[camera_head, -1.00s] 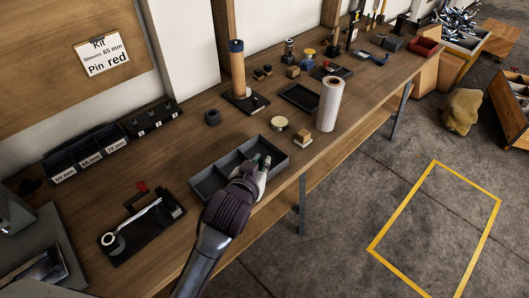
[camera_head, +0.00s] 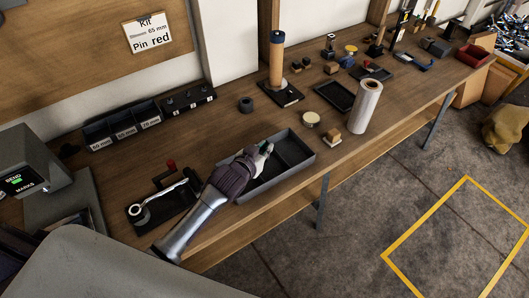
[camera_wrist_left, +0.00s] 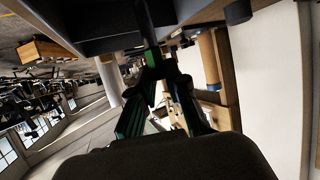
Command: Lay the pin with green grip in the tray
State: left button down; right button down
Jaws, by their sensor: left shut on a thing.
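My left gripper (camera_head: 264,151) is over the back left part of the dark grey divided tray (camera_head: 281,186), which sits near the front edge of the workbench. In the left wrist view the gripper (camera_wrist_left: 152,62) is shut on the pin with green grip (camera_wrist_left: 145,22). The pin's dark shaft reaches out past the fingertips, and a bit of green shows between them. In the head view the hand hides most of the pin and the tray's left part. I cannot tell whether the pin touches the tray. My right gripper is out of view.
A black holder with a wrench (camera_head: 160,209) lies left of the tray. A round tin (camera_head: 311,119), a small wooden block (camera_head: 332,136) and a white roll (camera_head: 366,106) stand to its right. Labelled sleeve bins (camera_head: 124,127) are at the back left.

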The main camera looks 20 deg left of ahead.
pick_arm(q)
notch_tip(320, 180, down, 2)
jog(key=shift+f, duration=0.3)
jog(key=shift+f, duration=0.1)
jog(key=c, duration=1.6)
grip_release()
jog(key=shift+f, duration=0.1)
jog(key=o, duration=0.4)
jog(key=shift+o, duration=0.2)
